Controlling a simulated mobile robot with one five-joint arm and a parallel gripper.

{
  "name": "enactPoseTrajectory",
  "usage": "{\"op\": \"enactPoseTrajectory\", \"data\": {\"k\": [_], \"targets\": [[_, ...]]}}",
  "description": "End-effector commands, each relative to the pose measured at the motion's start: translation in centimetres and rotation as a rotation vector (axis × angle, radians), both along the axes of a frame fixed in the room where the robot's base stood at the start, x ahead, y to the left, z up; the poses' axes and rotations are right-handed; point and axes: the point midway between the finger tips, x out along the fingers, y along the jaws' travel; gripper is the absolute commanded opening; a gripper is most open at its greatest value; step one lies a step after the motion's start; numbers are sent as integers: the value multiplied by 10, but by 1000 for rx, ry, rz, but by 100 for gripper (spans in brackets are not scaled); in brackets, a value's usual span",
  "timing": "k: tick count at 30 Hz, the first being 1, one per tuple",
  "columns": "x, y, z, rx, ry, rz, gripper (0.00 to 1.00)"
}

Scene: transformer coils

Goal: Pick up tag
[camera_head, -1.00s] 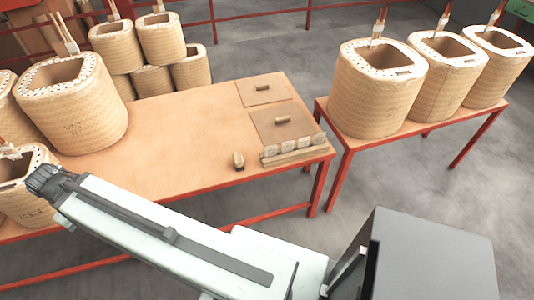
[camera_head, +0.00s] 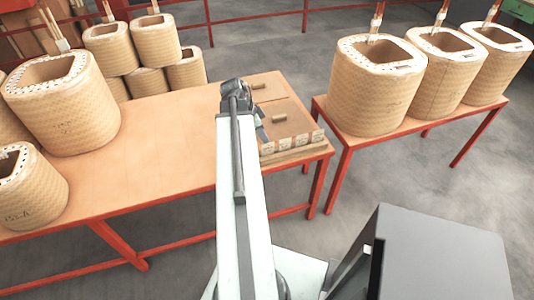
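Several small pale tags stand in a row along the front of a wooden holder on the table; one tag (camera_head: 299,141) shows near the middle of the row. Their markings are too small to read. My arm reaches up over the table, just left of the holder (camera_head: 300,154). My gripper (camera_head: 262,133) appears as a small dark part below the arm's end, close to the left end of the tag row. Its fingers are too small and partly hidden, so I cannot tell if it is open or touching a tag.
The table (camera_head: 160,130) has a red frame. Flat boards with small blocks (camera_head: 279,119) lie behind the holder. A large coil (camera_head: 62,105) stands on the left, with more stacked behind. Another red table (camera_head: 400,132) on the right bears three coils. The table's middle is clear.

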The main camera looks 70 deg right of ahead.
Motion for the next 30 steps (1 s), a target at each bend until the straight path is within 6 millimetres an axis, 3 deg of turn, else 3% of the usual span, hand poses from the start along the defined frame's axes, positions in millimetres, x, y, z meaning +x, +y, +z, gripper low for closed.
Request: {"op": "enactPoseTrajectory", "data": {"k": [5,11,19,27,30], "targets": [[-5,-5,-25,1,0,2,29],[-6,-6,-29,1,0,5,29],[-12,-18,-72,1,0,5,29],[-14,-19,-72,2,0,7,29],[-14,-19,-72,2,0,7,4]]}}
